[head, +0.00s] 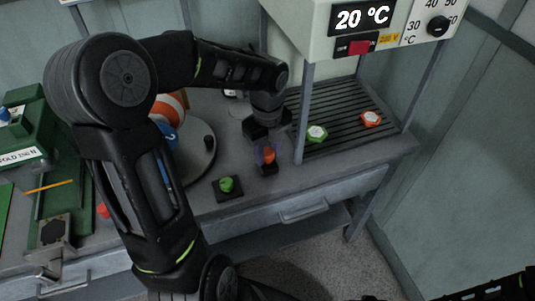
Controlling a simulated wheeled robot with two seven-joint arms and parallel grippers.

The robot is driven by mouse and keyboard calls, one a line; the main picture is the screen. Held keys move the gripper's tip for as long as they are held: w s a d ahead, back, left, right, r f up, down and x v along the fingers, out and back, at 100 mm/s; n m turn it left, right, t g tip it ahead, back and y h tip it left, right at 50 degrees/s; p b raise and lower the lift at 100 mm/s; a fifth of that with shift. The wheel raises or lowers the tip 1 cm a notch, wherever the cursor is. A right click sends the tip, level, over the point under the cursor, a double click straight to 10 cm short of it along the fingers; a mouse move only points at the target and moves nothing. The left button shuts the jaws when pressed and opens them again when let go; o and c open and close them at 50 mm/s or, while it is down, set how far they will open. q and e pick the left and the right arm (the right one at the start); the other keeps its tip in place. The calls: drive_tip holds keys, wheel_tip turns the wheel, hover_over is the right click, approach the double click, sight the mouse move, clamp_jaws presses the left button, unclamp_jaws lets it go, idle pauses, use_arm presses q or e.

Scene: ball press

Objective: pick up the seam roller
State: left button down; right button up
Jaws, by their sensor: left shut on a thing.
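My left gripper (265,148) reaches down over the front of the bench, just left of the rack's front post. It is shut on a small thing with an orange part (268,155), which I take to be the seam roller. The fingers hide much of it, and its shape is hard to make out. It is at or just above a small dark block (269,169); I cannot tell whether they touch. My right gripper is not in view; only a dark arm part shows at the lower right corner.
A green knob on a dark pad (227,186) stands left of the gripper. A round grey plate (203,165) and green machine (35,125) are left.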

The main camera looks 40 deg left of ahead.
use_arm(q)
drive_tip(key=shift+r, duration=0.4)
wheel_tip(320, 180, up, 2)
drive_tip(key=shift+r, duration=0.1)
drive_tip(key=s+d+b, duration=0.2)
drive_tip(key=s+d, duration=0.8)
drive_tip(key=d, duration=0.4)
drive_tip(key=shift+s+d+b, duration=0.15)
drive_tip(key=shift+d+b, duration=0.25)
drive_tip(key=c, duration=1.5)
unclamp_jaws()
clamp_jaws()
